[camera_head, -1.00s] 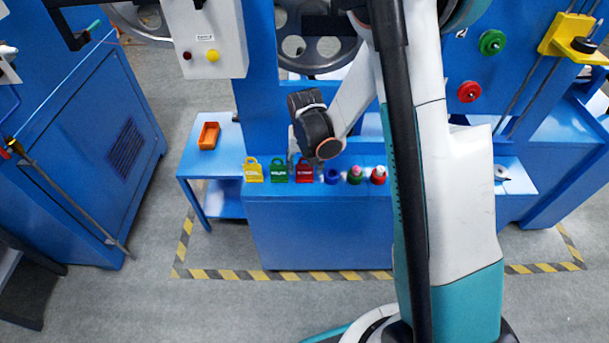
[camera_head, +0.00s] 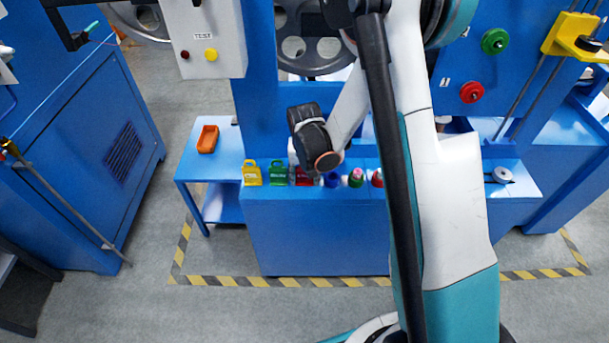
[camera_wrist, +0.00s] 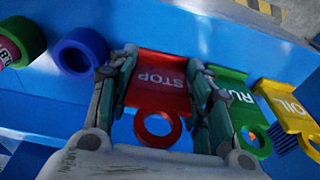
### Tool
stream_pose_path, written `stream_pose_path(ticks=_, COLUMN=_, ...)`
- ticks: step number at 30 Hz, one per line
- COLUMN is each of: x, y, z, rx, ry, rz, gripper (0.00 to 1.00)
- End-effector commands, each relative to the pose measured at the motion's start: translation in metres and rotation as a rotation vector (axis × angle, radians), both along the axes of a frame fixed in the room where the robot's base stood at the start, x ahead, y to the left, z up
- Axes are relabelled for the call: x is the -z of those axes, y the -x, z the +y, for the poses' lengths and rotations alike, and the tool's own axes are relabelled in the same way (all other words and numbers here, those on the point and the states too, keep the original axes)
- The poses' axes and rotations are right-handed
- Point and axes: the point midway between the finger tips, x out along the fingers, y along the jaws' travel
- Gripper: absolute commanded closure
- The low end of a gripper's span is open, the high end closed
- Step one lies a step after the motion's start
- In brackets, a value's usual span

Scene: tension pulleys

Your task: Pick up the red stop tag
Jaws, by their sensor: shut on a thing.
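The red stop tag (camera_wrist: 158,82) lies between the two fingers of my gripper (camera_wrist: 160,95) in the wrist view. Its white STOP lettering faces the camera and its ring end points toward my palm. The fingers are shut on its two sides. In the head view the red tag (camera_head: 304,176) shows at the front edge of the blue bench, partly hidden by my wrist. The fingers are mostly hidden there. I cannot tell whether the tag touches the bench.
A green RUN tag (camera_wrist: 238,98) and a yellow OIL tag (camera_wrist: 290,110) are close beside my gripper. A blue ring (camera_wrist: 82,52) is on the other side. An orange tray (camera_head: 208,139) stands on the side table. The blue upright rises just behind.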

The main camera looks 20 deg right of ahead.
Motion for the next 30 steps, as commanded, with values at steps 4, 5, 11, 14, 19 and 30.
stream_pose_path(ticks=4, x=-0.006, y=0.000, z=0.000, rx=0.000, ry=0.000, rz=0.000, gripper=0.82)
stream_pose_path(ticks=5, x=-0.008, y=0.000, z=0.000, rx=0.000, ry=0.000, rz=0.000, gripper=0.82)
stream_pose_path(ticks=11, x=-0.036, y=0.000, z=0.000, rx=0.000, ry=0.000, rz=0.000, gripper=0.82)
stream_pose_path(ticks=14, x=-0.057, y=0.000, z=0.000, rx=0.000, ry=0.000, rz=0.000, gripper=0.82)
stream_pose_path(ticks=19, x=-0.101, y=0.001, z=0.000, rx=0.000, ry=0.000, rz=0.000, gripper=0.82)
stream_pose_path(ticks=30, x=-0.181, y=0.000, z=0.000, rx=0.000, ry=0.000, rz=0.000, gripper=0.82)
